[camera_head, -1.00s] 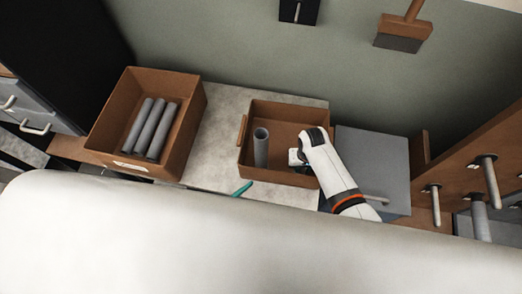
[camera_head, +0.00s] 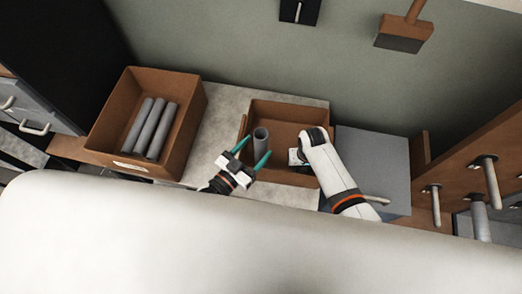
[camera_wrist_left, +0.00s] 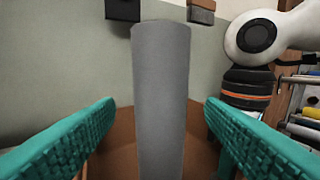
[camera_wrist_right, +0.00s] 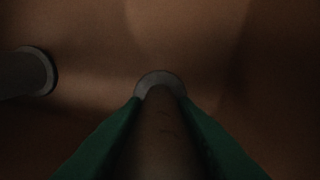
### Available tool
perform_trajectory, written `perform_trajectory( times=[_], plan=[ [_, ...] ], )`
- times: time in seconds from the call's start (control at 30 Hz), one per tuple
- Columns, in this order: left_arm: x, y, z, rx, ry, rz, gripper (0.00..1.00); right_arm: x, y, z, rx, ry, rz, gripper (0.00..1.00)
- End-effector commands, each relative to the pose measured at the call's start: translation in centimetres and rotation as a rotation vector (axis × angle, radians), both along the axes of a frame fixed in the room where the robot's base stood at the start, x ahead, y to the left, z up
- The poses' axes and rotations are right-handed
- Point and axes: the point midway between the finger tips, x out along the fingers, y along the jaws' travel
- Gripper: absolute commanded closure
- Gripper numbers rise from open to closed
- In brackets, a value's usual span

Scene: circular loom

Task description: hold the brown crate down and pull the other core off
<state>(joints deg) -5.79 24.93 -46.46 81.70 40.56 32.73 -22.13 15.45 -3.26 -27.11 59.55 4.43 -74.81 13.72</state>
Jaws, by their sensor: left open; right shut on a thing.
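The brown crate (camera_head: 285,112) stands on the grey worktop. One grey core (camera_head: 261,138) stands upright in its left part. My left gripper (camera_head: 251,153) is open at the crate's front left, just short of the core. In the left wrist view the core (camera_wrist_left: 162,95) rises between the spread teal fingers, with gaps at both sides. My right gripper (camera_wrist_right: 160,98) reaches down into the crate's right part. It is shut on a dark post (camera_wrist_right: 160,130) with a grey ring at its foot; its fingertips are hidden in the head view.
A larger brown box (camera_head: 190,125) with several grey cores lying in it stands at the left. Bare worktop (camera_head: 215,135) lies between the box and crate. A grey block (camera_head: 375,165) stands right of the crate. A board with pegs (camera_head: 490,180) is at the far right.

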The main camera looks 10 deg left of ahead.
Motion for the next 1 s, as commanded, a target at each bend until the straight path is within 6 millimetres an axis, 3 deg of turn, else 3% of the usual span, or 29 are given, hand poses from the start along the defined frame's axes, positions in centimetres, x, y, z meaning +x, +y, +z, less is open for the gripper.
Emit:
perform_trajectory(
  times=[0.3,0.77,1.0],
  plan=[
    [3.4,-1.9,0.0,-0.001,0.000,-0.001,0.36,0.1,0.0,0.1,0.001,-0.002,0.000,1.00],
    [4.1,-2.4,0.0,0.000,0.001,-0.001,0.36,0.1,0.0,0.1,0.001,-0.002,0.000,1.00],
    [4.1,-2.3,0.0,0.000,0.001,-0.001,0.74,0.1,0.0,0.1,0.001,-0.002,0.000,1.00]
  ],
)
